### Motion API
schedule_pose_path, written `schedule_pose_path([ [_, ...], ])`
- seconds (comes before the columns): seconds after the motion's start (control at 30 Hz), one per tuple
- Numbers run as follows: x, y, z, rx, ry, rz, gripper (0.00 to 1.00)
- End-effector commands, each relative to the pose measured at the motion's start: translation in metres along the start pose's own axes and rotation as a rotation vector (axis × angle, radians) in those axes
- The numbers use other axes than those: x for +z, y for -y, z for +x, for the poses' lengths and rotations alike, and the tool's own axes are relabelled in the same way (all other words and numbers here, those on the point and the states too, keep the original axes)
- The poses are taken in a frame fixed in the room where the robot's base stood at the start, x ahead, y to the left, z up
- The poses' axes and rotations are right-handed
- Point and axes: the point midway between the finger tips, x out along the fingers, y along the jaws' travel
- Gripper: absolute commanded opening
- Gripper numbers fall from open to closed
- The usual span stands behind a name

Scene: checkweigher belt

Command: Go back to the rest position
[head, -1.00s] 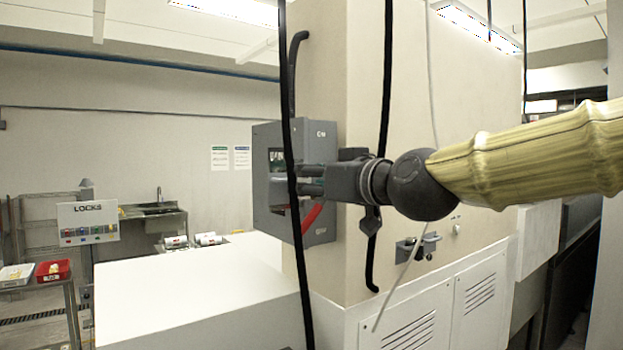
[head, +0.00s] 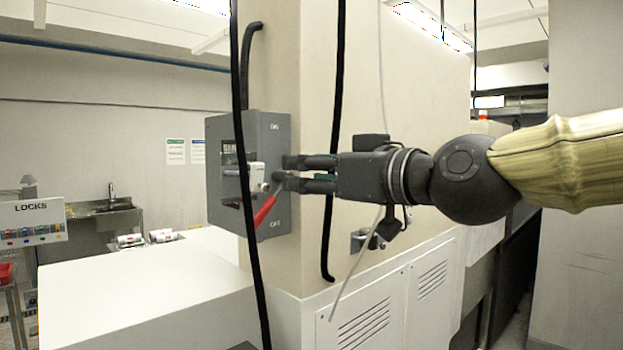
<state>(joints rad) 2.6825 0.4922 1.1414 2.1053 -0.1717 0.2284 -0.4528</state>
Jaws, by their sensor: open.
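My gripper (head: 284,172) reaches in from the right, with its two dark fingers pointing left and a narrow gap between them. It is open and holds nothing that I can see. Its fingertips are at the right edge of the grey switch box (head: 275,150) on the beige column; I cannot tell whether they touch it. The red handle (head: 265,210) of the box slants down to the left, just below and left of the fingertips. A black cable hides part of the box front.
Black cables (head: 334,130) hang in front of the column, near my gripper. A metal hasp (head: 362,240) and a thin pale rod lie below my wrist. A white cabinet top (head: 140,285) spreads at the lower left. A LOCKS board (head: 38,221) stands at the far left.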

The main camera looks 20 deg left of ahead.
Motion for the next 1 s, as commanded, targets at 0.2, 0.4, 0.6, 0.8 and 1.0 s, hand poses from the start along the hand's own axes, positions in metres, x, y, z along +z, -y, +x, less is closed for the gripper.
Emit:
schedule_pose_path([
  [0.2, 0.004, -0.002, -0.001, 0.002, 0.004, 0.005, 0.45],
  [0.4, 0.062, -0.028, 0.009, 0.031, 0.061, 0.078, 0.45],
  [0.6, 0.169, -0.070, 0.018, 0.093, 0.164, 0.208, 0.45],
  [0.8, 0.280, -0.100, 0.014, 0.162, 0.270, 0.335, 0.45],
  [1.0, 0.394, -0.118, -0.003, 0.233, 0.382, 0.455, 0.45],
])
